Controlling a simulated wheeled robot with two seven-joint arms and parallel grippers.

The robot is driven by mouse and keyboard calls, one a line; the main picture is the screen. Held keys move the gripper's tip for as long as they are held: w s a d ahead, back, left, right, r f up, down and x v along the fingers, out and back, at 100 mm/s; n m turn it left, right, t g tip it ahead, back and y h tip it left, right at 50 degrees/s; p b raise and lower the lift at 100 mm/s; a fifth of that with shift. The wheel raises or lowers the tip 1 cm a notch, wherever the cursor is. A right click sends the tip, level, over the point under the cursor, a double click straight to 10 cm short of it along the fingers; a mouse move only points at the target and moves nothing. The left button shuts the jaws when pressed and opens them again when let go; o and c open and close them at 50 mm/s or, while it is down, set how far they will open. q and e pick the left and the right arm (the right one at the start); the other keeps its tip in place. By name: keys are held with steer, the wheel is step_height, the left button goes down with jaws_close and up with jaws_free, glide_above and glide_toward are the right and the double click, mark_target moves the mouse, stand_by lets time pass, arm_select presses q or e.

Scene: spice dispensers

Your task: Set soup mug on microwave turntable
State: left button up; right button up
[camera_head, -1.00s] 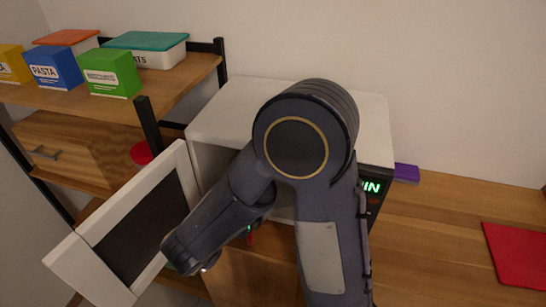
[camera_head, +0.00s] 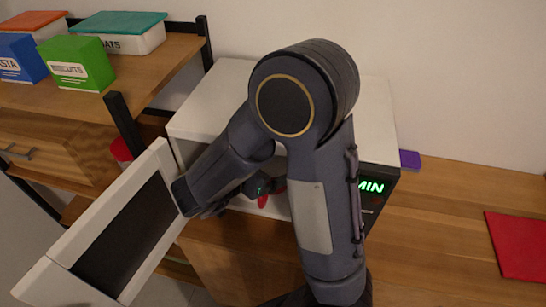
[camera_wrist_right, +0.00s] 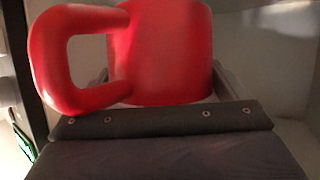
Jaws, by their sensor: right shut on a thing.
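The red soup mug (camera_wrist_right: 160,55) fills the upper middle of the right wrist view, its handle to the left. My right gripper (camera_wrist_right: 165,88) is shut on the mug's body, with a finger showing at each side. In the head view a small red part of the mug (camera_head: 262,201) shows below my wrist, at the front opening of the white microwave (camera_head: 225,85). My right arm hides most of that opening and the gripper there. The turntable is not visible. The wrist view shows pale walls around the mug. My left gripper is not in view.
A shelf with food boxes, including a green box (camera_head: 78,62), is at the upper left. The counter (camera_head: 440,215) to the right holds a red mat (camera_head: 520,245).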

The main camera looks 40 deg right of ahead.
steer(key=w+d, duration=0.3)
steer(key=d, duration=0.1)
steer(key=shift+w+d, duration=0.35)
steer(key=shift+f, duration=1.75)
steer(key=shift+f, duration=0.15)
steer(key=o, duration=1.7)
steer(key=shift+a, duration=0.1)
steer(key=shift+a+r, duration=0.3)
steer(key=v, duration=1.1)
steer(key=shift+a, duration=0.15)
steer(key=shift+s, duration=0.1)
